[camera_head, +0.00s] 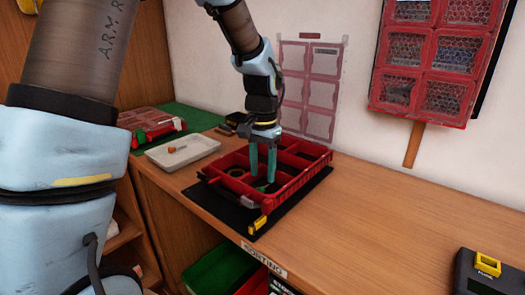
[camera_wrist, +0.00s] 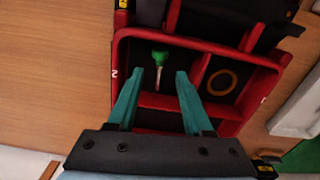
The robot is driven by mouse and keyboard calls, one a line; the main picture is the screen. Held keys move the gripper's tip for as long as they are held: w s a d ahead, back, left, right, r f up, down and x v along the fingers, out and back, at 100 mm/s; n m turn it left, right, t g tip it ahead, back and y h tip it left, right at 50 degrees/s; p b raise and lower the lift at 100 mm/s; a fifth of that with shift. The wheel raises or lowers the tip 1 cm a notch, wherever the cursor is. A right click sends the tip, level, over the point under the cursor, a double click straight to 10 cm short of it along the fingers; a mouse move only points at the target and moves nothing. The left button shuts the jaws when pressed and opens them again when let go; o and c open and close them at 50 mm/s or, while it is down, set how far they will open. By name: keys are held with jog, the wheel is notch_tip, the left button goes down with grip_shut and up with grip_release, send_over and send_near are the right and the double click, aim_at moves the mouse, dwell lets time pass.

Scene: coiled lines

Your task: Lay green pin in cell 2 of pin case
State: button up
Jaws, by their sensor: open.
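The red pin case (camera_head: 296,184) sits on a black mat on the bench and is split into several cells. My gripper (camera_head: 262,182) points down into it. In the wrist view the gripper (camera_wrist: 154,82) is open, its two teal fingers apart and empty. The green pin (camera_wrist: 160,56), with a green head and a thin pale shank, appears to lie in one cell ahead of and between the fingertips, touching neither as far as I can see. A small white mark, perhaps a 2, shows on the wall beside that cell.
A dark yellow ring (camera_wrist: 222,82) lies in the neighbouring cell. A pale tray (camera_head: 182,151) with a small orange item stands left of the case. A black and yellow device (camera_head: 488,266) sits at the bench's right. The bench between is clear.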

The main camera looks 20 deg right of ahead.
aim_at(262, 188)
notch_tip(262, 188, up, 8)
jog(key=shift+b, duration=0.45)
jog(key=s+a+f+n, duration=0.1)
jog(key=a+f+n, duration=0.1)
jog(key=a, duration=0.7)
jog(key=s+a+f+n+t, duration=0.1)
jog(key=a+f+n, duration=0.2)
jog(key=a, duration=0.7)
jog(key=s+a+f+n, duration=0.1)
jog(key=a+f+n, duration=0.2)
jog(key=a, duration=0.6)
jog(key=shift+s+a+f+n+t, duration=0.15)
jog(key=shift+s+a+n+t, duration=0.15)
jog(key=shift+n, duration=0.6)
